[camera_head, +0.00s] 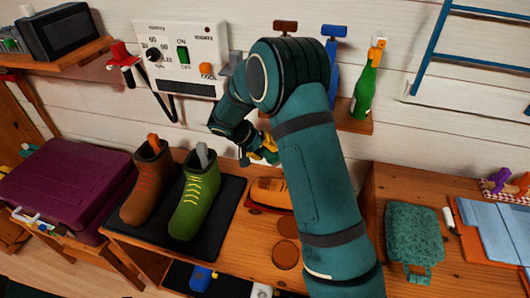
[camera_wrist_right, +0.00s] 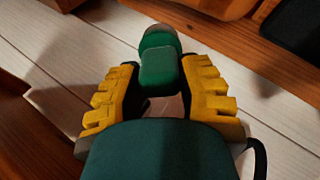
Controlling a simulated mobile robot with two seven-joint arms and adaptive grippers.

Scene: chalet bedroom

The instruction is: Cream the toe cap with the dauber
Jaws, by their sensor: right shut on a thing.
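My left gripper is not in view.
An orange-brown rounded item (camera_head: 269,192) in a red holder and two brown discs (camera_head: 285,254) lie right of the mat. A purple case (camera_head: 62,185) stands left, a green textured bag (camera_head: 413,236) right. A green bottle (camera_head: 366,88) stands on the wall shelf behind my arm.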

